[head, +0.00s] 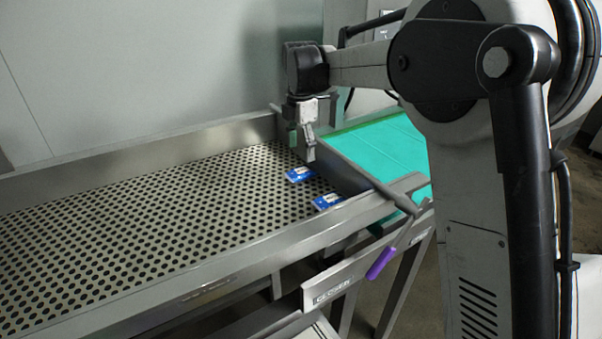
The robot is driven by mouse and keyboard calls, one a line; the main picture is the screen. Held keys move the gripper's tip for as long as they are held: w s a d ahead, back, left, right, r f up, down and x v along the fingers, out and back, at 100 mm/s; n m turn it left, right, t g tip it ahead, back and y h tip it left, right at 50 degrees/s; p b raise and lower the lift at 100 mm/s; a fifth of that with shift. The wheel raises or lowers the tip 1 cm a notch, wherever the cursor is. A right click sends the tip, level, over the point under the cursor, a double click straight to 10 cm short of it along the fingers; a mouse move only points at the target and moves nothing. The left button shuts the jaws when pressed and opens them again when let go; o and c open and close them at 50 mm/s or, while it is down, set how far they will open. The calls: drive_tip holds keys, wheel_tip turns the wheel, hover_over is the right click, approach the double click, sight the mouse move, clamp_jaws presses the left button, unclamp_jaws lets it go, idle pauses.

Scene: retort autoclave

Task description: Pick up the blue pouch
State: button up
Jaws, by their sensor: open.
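Two small blue pouches with white markings lie flat on the perforated metal tray, near its right end. The farther blue pouch (299,175) is just below and a little left of my gripper. The nearer blue pouch (327,202) lies close to the tray's front right corner. My gripper (306,156) points down above the tray beside the right end wall. It is open and holds nothing that I can see. Its fingers are small in this view, and I cannot tell the exact height above the farther pouch.
The perforated tray (130,225) has raised metal walls, and its left and middle are bare. A metal end bar (360,178) separates it from a green surface (380,148) at the right. A purple handle (381,263) hangs at the front right, beside a labelled plate (335,289).

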sight(301, 170)
drive_tip(key=shift+s+d+f+p, duration=0.1)
drive_tip(key=shift+f+p, duration=0.1)
drive_tip(key=shift+f, duration=0.95)
drive_tip(key=shift+s+f+p, duration=0.15)
drive_tip(key=shift+f+p, duration=0.1)
drive_tip(key=shift+f, duration=0.95)
drive_tip(key=shift+s+d+f+p, duration=0.1)
drive_tip(key=shift+f+p, duration=0.1)
drive_tip(key=shift+f, duration=0.95)
drive_tip(key=shift+c, duration=0.4)
drive_tip(key=c, duration=1.2)
drive_tip(key=shift+o, duration=0.2)
drive_tip(key=shift+a, duration=0.1)
